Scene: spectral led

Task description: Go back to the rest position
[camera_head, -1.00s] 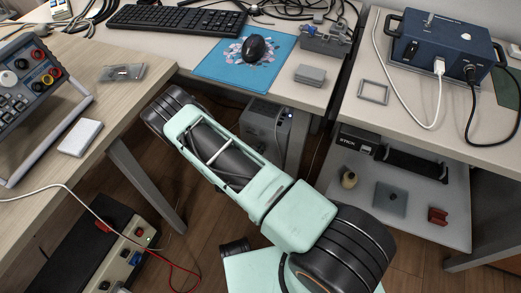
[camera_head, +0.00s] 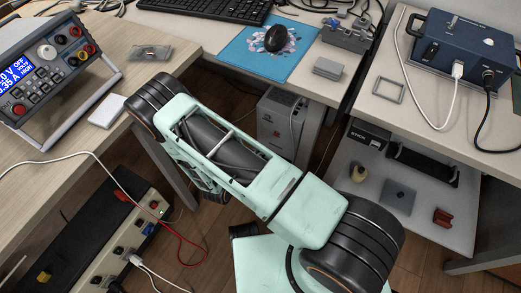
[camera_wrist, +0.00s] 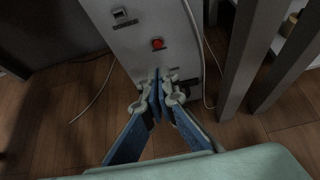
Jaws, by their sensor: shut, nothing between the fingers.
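My gripper (camera_wrist: 157,88) shows in the wrist view with its blue fingers together and nothing between them. It is in front of a grey box-shaped unit (camera_wrist: 130,38) that has a red button (camera_wrist: 157,44) on its face. I cannot tell whether the fingertips touch the unit. In the head view my pale green arm stretches over the gap between the desks. My gripper is hidden there. A grey unit (camera_head: 283,127) stands on the floor just beyond the arm.
Desk legs (camera_wrist: 246,60) stand close at the right in the wrist view. The left desk (camera_head: 60,165) bears a power supply (camera_head: 50,65). The right desk bears a blue box (camera_head: 458,52), with a lower shelf (camera_head: 405,215) beneath. A power strip (camera_head: 125,240) lies at the lower left.

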